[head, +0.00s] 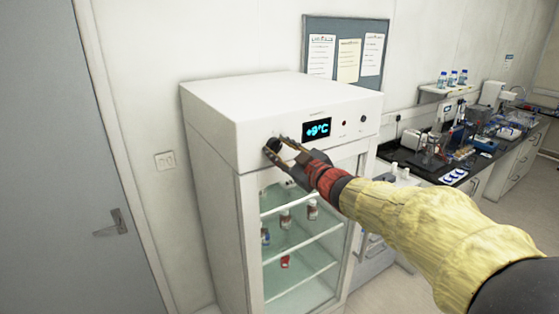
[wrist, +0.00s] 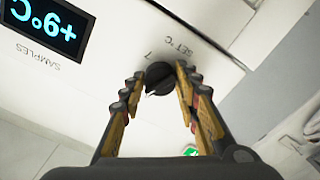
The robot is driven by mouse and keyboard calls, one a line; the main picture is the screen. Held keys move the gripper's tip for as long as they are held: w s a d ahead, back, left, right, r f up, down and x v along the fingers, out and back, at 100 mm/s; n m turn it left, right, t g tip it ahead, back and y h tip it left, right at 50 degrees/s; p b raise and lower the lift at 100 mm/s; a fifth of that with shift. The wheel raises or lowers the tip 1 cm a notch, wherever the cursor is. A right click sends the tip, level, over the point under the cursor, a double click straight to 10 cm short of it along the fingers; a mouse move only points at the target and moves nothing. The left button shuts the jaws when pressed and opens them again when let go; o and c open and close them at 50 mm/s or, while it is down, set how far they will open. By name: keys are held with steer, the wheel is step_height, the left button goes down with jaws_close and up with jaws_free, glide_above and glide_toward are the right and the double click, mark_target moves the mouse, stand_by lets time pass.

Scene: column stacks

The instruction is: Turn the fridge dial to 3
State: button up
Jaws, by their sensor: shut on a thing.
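The fridge (head: 215,150) is a white cabinet with a glass door, and its top panel faces me. Its display (head: 317,130) reads +9°C in the head view; it also shows upside down in the wrist view (wrist: 45,25). The dial (wrist: 160,78) is a black round knob with a white pointer mark, under the upside-down label "SET °C". A 7 is printed beside it; other numbers cannot be made out. My gripper (wrist: 161,84) is shut on the dial, one finger on each side. In the head view my gripper (head: 283,148) covers most of the dial.
Small bottles (head: 285,217) stand on shelves behind the glass door (head: 305,255). A grey door (head: 60,160) is at left; a lab bench (head: 440,172) with equipment is at right.

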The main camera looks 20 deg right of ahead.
steer(key=n+b, duration=0.4)
steer(key=n, duration=0.1)
steer(key=shift+f, duration=0.1)
steer(key=shift+n, duration=0.3)
stand_by(0.4)
steer(key=o, duration=1.2)
steer(key=shift+c, duration=0.2)
steer(key=v, duration=1.2)
